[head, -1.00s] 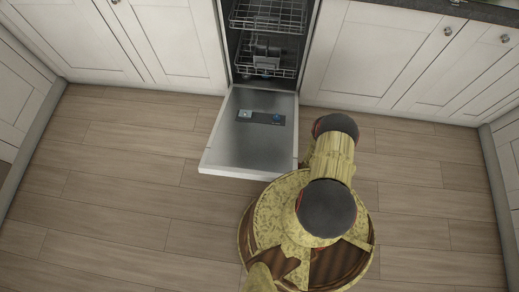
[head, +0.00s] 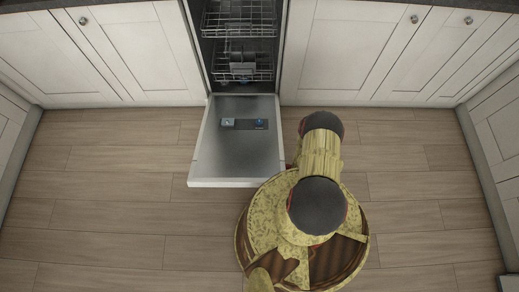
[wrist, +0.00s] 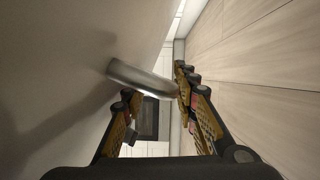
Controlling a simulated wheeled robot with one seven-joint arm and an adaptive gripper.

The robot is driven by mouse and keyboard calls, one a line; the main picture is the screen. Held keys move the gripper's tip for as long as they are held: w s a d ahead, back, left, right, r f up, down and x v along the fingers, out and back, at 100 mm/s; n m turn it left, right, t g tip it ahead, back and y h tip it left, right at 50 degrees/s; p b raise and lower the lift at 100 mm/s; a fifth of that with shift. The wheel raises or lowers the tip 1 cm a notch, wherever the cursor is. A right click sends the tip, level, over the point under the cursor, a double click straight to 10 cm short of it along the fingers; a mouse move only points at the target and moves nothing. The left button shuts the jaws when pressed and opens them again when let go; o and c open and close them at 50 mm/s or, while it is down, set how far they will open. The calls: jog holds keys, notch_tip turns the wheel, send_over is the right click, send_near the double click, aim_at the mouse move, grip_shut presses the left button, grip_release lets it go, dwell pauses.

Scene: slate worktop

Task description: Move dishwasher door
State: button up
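The dishwasher door (head: 240,165) hangs open, folded down in front of the dishwasher (head: 240,45), its inner face up with a detergent dispenser on it. In the head view my arm reaches down beside the door's right edge, and my gripper is hidden. In the wrist view my gripper (wrist: 158,92) is open. A metal bar handle (wrist: 140,76) on the large pale door panel (wrist: 70,60) crosses in front of the fingertips, its right end by the right finger. I cannot tell whether either finger touches it.
White cabinets (head: 355,50) flank the dishwasher and continue along both sides. Wire racks (head: 238,68) sit inside it. The wood floor (head: 110,195) is clear to the left of the door and to the right of my base.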

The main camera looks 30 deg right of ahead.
jog(key=v, duration=1.1)
jog(key=shift+a, duration=0.2)
jog(key=shift+s, duration=0.1)
jog(key=shift+c, duration=0.6)
